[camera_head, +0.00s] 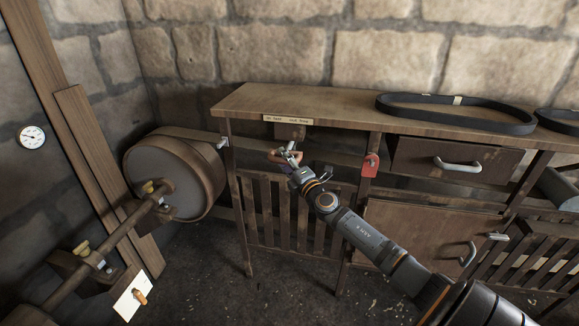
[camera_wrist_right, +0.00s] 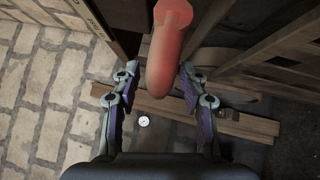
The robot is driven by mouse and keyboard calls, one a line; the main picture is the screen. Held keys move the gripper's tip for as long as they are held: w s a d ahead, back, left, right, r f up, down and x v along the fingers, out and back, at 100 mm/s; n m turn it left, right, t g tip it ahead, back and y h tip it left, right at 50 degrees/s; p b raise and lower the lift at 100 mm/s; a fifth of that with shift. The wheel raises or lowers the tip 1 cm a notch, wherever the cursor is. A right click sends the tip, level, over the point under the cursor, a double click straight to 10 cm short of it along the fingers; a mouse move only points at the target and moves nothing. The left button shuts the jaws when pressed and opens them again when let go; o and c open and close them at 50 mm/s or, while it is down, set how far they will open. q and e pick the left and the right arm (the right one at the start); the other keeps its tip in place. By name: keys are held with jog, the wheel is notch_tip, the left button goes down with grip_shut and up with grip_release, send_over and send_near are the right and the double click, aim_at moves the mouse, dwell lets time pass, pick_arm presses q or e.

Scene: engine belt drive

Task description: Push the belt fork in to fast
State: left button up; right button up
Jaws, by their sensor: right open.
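The belt fork's handle shows in the wrist view as a rounded orange-red grip (camera_wrist_right: 168,48), pointing towards the camera. My right gripper (camera_wrist_right: 158,76) is open, with one finger on each side of the grip's rounded end. I see no clear contact between fingers and grip. In the head view my right gripper (camera_head: 288,153) is at the front of the wooden bench, below a small label plate (camera_head: 288,119) with lettering too small to read surely. It partly hides the handle there. The rest of the fork is hidden. My left gripper is out of view.
A flat belt (camera_head: 185,133) runs from a large drum (camera_head: 168,176) at left towards the bench (camera_head: 350,107). A red tag (camera_head: 371,166) hangs right of my gripper. A black belt loop (camera_head: 455,121) lies on the bench top. A drawer (camera_head: 450,162) sits further right.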

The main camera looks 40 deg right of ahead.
jog(key=s+f, duration=0.1)
jog(key=s, duration=1)
jog(key=shift+s+a+f, duration=0.25)
jog(key=shift+a+f, duration=0.05)
jog(key=shift+a, duration=0.15)
